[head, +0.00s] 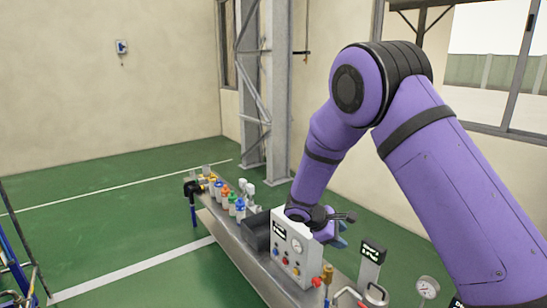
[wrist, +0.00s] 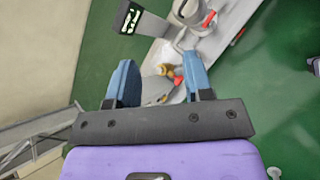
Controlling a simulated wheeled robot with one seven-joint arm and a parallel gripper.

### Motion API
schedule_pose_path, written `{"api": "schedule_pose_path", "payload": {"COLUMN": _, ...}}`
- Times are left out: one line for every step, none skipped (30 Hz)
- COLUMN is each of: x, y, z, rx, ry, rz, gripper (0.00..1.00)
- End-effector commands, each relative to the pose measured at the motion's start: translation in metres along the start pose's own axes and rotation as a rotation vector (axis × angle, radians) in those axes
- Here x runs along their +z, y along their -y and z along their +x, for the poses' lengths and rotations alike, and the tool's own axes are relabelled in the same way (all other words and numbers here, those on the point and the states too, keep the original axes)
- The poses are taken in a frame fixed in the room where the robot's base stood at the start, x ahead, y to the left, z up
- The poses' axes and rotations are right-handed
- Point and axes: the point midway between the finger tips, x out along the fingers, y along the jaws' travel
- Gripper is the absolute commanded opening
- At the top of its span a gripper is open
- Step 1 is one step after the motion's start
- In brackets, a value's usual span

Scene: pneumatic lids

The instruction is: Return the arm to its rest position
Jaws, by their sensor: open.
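My purple arm reaches from the right over the metal bench (head: 245,262) in the head view. My gripper (head: 342,238) is beside the upper right of the white control box (head: 292,245), and the arm's wrist partly hides the box. In the wrist view, my gripper (wrist: 159,82) shows two blue fingers spread apart with nothing held between them. The bench surface with a yellowish fitting (wrist: 165,70) shows beyond and between the fingers. Whether the gripper touches the box cannot be told.
Several bottles with coloured caps (head: 228,198) stand at the bench's far end. A small display panel (head: 372,253), a brass fitting (head: 327,273) and a round gauge (head: 427,287) are near the gripper. A grey steel column (head: 275,95) stands behind. Green floor (head: 110,225) is free at left.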

Motion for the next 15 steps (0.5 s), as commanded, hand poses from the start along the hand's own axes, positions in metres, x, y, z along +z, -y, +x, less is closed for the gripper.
{"api": "schedule_pose_path", "payload": {"x": 0.018, "y": -0.004, "z": -0.009, "rx": -0.020, "ry": -0.019, "rz": 0.045, "gripper": 0.47}}
{"api": "schedule_pose_path", "payload": {"x": 0.028, "y": -0.006, "z": -0.014, "rx": -0.033, "ry": -0.029, "rz": 0.070, "gripper": 0.47}}
{"api": "schedule_pose_path", "payload": {"x": 0.041, "y": -0.007, "z": -0.020, "rx": -0.051, "ry": -0.042, "rz": 0.103, "gripper": 0.47}}
{"api": "schedule_pose_path", "payload": {"x": 0.051, "y": -0.008, "z": -0.024, "rx": -0.063, "ry": -0.052, "rz": 0.129, "gripper": 0.47}}
{"api": "schedule_pose_path", "payload": {"x": 0.061, "y": -0.009, "z": -0.028, "rx": -0.076, "ry": -0.062, "rz": 0.154, "gripper": 0.47}}
{"api": "schedule_pose_path", "payload": {"x": 0.074, "y": -0.009, "z": -0.034, "rx": -0.093, "ry": -0.076, "rz": 0.187, "gripper": 0.47}}
{"api": "schedule_pose_path", "payload": {"x": 0.083, "y": -0.010, "z": -0.039, "rx": -0.104, "ry": -0.087, "rz": 0.211, "gripper": 0.47}}
{"api": "schedule_pose_path", "payload": {"x": 0.093, "y": -0.009, "z": -0.042, "rx": -0.118, "ry": -0.097, "rz": 0.236, "gripper": 0.47}}
{"api": "schedule_pose_path", "payload": {"x": 0.106, "y": -0.009, "z": -0.048, "rx": -0.133, "ry": -0.111, "rz": 0.269, "gripper": 0.47}}
{"api": "schedule_pose_path", "payload": {"x": 0.115, "y": -0.009, "z": -0.052, "rx": -0.145, "ry": -0.122, "rz": 0.294, "gripper": 0.47}}
{"api": "schedule_pose_path", "payload": {"x": 0.125, "y": -0.008, "z": -0.056, "rx": -0.157, "ry": -0.132, "rz": 0.317, "gripper": 0.47}}
{"api": "schedule_pose_path", "payload": {"x": 0.137, "y": -0.006, "z": -0.061, "rx": -0.173, "ry": -0.147, "rz": 0.351, "gripper": 0.47}}
{"api": "schedule_pose_path", "payload": {"x": 0.146, "y": -0.005, "z": -0.065, "rx": -0.183, "ry": -0.158, "rz": 0.374, "gripper": 0.47}}
{"api": "schedule_pose_path", "payload": {"x": 0.155, "y": -0.004, "z": -0.069, "rx": -0.195, "ry": -0.170, "rz": 0.399, "gripper": 0.47}}
{"api": "schedule_pose_path", "payload": {"x": 0.168, "y": -0.001, "z": -0.074, "rx": -0.209, "ry": -0.184, "rz": 0.430, "gripper": 0.47}}
